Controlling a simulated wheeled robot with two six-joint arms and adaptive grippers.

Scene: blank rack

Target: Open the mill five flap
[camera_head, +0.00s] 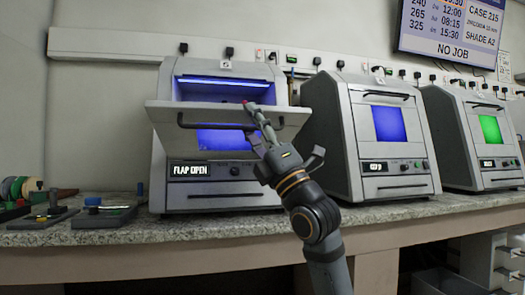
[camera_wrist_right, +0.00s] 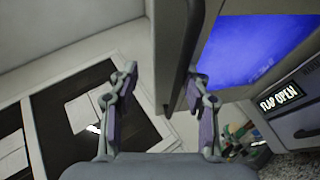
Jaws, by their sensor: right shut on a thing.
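The mill at the left (camera_head: 163,170) has a small tag above it that looks like a 5. Its display reads FLAP OPEN. Its grey flap (camera_head: 165,113) is tilted out from the front, with a dark bar handle (camera_head: 205,127) on it, and blue light shows above and below. My right gripper (camera_head: 251,106) is at the right part of the flap. In the right wrist view, the fingers of my right gripper (camera_wrist_right: 162,82) stand on either side of the flap (camera_wrist_right: 172,45), shut on it; the exact contact is hard to see. My left gripper is out of view.
Two more mills stand to the right, one with a blue window (camera_head: 389,124) and one with a green window (camera_head: 490,130); their flaps are shut. Tools and coloured discs lie on the stone counter (camera_head: 50,238) at the left. A screen (camera_head: 455,30) hangs above.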

